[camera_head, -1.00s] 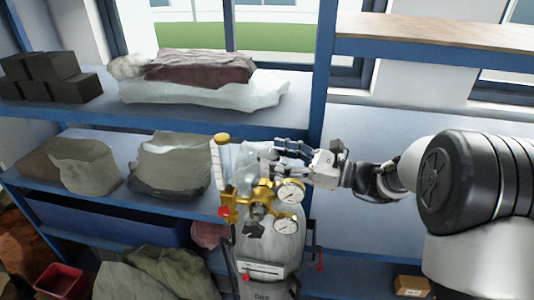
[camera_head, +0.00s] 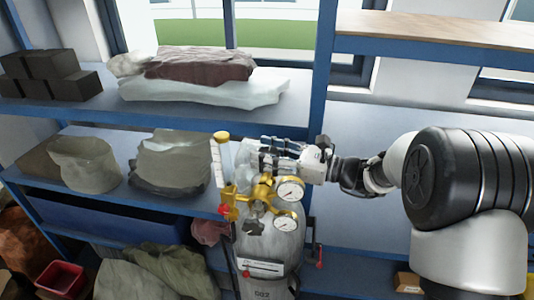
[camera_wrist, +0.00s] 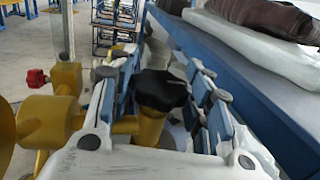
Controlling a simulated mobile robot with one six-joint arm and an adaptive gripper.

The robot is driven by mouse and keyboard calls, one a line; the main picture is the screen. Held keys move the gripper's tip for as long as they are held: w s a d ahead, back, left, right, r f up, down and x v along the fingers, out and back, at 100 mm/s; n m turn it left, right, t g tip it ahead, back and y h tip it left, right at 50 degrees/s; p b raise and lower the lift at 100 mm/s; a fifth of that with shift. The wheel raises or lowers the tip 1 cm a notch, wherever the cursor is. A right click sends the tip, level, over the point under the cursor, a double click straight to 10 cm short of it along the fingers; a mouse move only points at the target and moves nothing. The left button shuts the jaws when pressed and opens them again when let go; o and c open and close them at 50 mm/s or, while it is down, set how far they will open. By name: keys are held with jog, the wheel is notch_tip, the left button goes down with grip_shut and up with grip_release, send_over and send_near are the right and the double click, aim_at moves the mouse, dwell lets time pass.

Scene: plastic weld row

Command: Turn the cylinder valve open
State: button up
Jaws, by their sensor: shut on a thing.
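The grey gas cylinder (camera_head: 262,250) stands upright in front of the blue shelf in the head view. A brass regulator (camera_head: 235,192) with two round white gauges (camera_head: 291,189) sits at its top. My gripper (camera_head: 272,150) reaches in from the right at the cylinder's top, and its fingers hide the valve there. In the wrist view, a black valve knob (camera_wrist: 160,90) on a yellow-brass body sits between the two fingers. My gripper is shut on this knob. The exact finger contact is partly hidden.
A flowmeter tube (camera_head: 216,165) with a yellow cap stands just left of the gripper. A red knob (camera_wrist: 36,78) is on the left in the wrist view. Blue shelves (camera_head: 200,112) with folded sacks lie behind. A red bin (camera_head: 62,277) is at lower left.

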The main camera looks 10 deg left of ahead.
jog(key=c, duration=0.4)
jog(key=shift+o, duration=0.2)
jog(key=shift+n+g+p, duration=0.3)
jog(key=shift+n+g, duration=0.1)
jog(key=shift+g, duration=0.3)
jog(key=n+g+p, duration=0.1)
jog(key=g, duration=0.1)
jog(key=n+g+p, duration=0.1)
jog(key=n+g, duration=0.1)
jog(key=g, duration=0.1)
jog(key=shift+n+g, duration=0.3)
jog(key=shift+s+n+g+h+p, duration=0.1)
jog(key=shift+n+g+h+p, duration=0.4)
jog(key=shift+n+g+p, duration=0.45)
jog(key=shift+n+g+h+p, duration=0.4)
jog(key=shift+n+g+h, duration=0.15)
jog(key=shift+g, duration=0.7)
jog(key=shift+n+g+h, duration=0.25)
jog(key=shift+n+g, duration=0.05)
jog(key=shift+g, duration=0.1)
jog(key=o, duration=1.1)
